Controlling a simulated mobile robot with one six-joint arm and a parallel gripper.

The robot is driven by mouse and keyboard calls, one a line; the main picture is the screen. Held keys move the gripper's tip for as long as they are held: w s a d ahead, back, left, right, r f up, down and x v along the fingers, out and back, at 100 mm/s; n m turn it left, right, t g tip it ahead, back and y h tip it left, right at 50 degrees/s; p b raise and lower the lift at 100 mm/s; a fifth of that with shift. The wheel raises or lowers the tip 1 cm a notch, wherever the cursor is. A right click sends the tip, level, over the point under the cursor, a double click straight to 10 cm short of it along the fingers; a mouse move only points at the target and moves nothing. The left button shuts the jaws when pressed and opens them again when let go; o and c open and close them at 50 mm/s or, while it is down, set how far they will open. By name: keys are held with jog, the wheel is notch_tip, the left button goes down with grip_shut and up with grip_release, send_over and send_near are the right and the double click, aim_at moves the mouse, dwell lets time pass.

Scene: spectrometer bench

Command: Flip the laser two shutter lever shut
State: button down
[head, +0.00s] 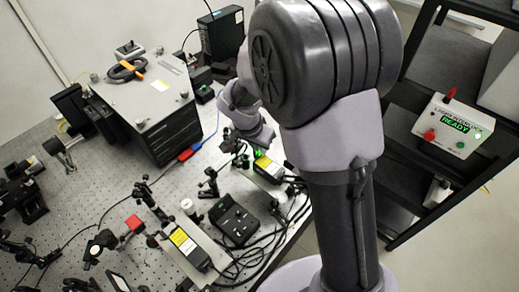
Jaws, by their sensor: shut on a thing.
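Two yellow-labelled laser boxes stand on the optical bench. The nearer laser (188,246) has a red block (133,222) in front of its left end. The farther laser (268,168) has green-lit parts (240,161) at its left end. I cannot read which one is laser two. My arm comes down behind its large dark joint to the farther laser's front end. My gripper (236,147) is small and dark there, partly hidden by my wrist. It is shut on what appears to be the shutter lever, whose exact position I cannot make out.
A black control box (234,222) and loose cables lie between the lasers. A grey cabinet (150,105) with an orange-handled tool on top stands behind. Optic mounts crowd the left. A white box reading READY (452,125) sits on the dark rack at right.

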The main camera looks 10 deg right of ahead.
jog(key=c, duration=1.5)
grip_release()
jog(key=p+v, duration=0.3)
jog(key=v, duration=1.4)
jog(key=shift+r, duration=0.2)
